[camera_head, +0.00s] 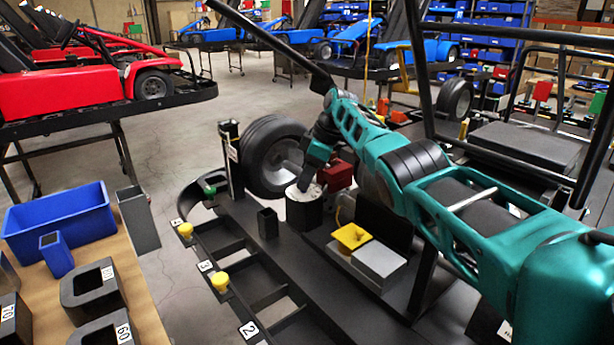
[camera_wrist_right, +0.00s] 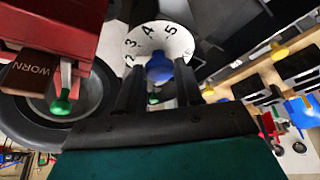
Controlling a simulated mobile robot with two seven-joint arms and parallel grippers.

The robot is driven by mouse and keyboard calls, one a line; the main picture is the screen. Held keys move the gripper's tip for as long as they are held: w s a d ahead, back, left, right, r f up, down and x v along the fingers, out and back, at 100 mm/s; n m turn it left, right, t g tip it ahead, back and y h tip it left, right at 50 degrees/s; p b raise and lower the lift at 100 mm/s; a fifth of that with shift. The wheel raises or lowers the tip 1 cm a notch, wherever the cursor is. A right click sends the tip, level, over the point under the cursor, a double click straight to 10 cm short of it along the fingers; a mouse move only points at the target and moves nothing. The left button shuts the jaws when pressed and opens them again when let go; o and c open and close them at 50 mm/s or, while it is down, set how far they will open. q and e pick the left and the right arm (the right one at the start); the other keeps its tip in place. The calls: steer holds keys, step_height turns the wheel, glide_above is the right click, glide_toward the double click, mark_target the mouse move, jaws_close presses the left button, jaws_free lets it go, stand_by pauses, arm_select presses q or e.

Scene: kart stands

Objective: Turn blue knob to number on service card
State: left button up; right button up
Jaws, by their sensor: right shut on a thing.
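The blue knob (camera_wrist_right: 159,68) sits at the middle of a white round dial (camera_wrist_right: 158,42), with numbers 2, 3, 4 and 5 readable around it in the right wrist view. My right gripper (camera_wrist_right: 158,76) has its two dark fingers on either side of the knob and is shut on it. In the head view the dial (camera_head: 301,192) tops a black round post (camera_head: 304,214); my right gripper (camera_head: 306,184) reaches down to it and hides the knob. I cannot make out a service card for certain. My left gripper is not in view.
A red box (camera_wrist_right: 60,28) with a WORN label (camera_wrist_right: 32,74) stands close beside the dial. A wheel (camera_head: 272,156) is behind it, a yellow piece (camera_head: 352,236) on a grey block in front. A blue bin (camera_head: 60,222) stands on the left table.

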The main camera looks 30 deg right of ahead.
steer(key=o, duration=1)
steer(key=shift+o, duration=0.2)
steer(key=shift+r, duration=0.1)
steer(key=v, duration=1.2)
steer(key=shift+r, duration=0.4)
steer(key=shift+s, duration=0.1)
